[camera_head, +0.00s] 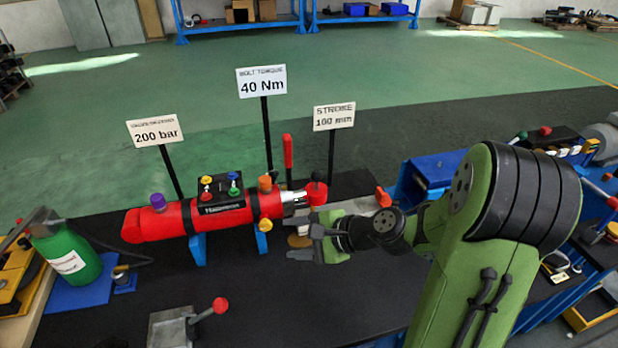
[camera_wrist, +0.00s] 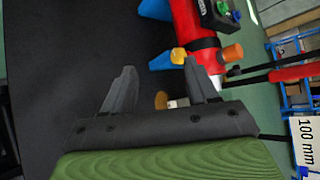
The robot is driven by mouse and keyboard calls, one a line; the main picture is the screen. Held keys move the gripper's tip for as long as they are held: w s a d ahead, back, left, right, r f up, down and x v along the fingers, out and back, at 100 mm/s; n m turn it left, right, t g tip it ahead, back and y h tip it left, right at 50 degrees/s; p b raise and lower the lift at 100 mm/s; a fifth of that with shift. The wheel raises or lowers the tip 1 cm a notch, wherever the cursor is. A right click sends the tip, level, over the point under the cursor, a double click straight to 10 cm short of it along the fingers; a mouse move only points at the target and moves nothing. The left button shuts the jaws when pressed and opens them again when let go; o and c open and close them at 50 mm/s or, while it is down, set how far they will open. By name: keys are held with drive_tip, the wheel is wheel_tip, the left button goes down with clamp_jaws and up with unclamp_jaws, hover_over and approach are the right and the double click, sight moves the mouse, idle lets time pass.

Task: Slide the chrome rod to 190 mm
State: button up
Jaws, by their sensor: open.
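The chrome rod (camera_head: 294,197) shows as a short bright length at the right end of a red cylinder (camera_head: 155,224). A red rod end (camera_head: 316,192) with a small knob on top sits at the rod's right tip. My gripper (camera_head: 303,243) is open and empty, in front of and below the rod end, apart from it. In the wrist view my gripper's two fingers (camera_wrist: 160,68) are spread, with the red cylinder (camera_wrist: 190,28) beyond them. The rod is mostly hidden there behind the right finger. The stroke sign (camera_head: 334,117) appears to read 100 mm.
Blue supports (camera_head: 198,249) carry the cylinder. An upright red lever (camera_head: 288,151) stands behind the rod. Signs read 40 Nm (camera_head: 262,82) and 200 bar (camera_head: 155,131). A green bottle (camera_head: 66,255) stands at left, and a grey block with a red-knobbed lever (camera_head: 172,327) in front. The black bench between is clear.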

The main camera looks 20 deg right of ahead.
sight(312, 185)
drive_tip(key=w+d+m+t+h+b, duration=0.2)
drive_tip(key=w+d+m+t+h, duration=0.15)
drive_tip(key=d+m+t, duration=0.9)
drive_tip(key=w+m+g, duration=0.1)
drive_tip(key=w, duration=0.4)
drive_tip(key=w+a+m+g, duration=0.1)
drive_tip(key=w, duration=0.4)
drive_tip(key=w+a+m+g, duration=0.1)
drive_tip(key=w, duration=0.4)
drive_tip(key=shift+w+f+m+g, duration=0.2)
drive_tip(key=shift+w+m+g, duration=0.05)
drive_tip(key=shift+w+m, duration=0.1)
drive_tip(key=shift+d, duration=0.1)
clamp_jaws()
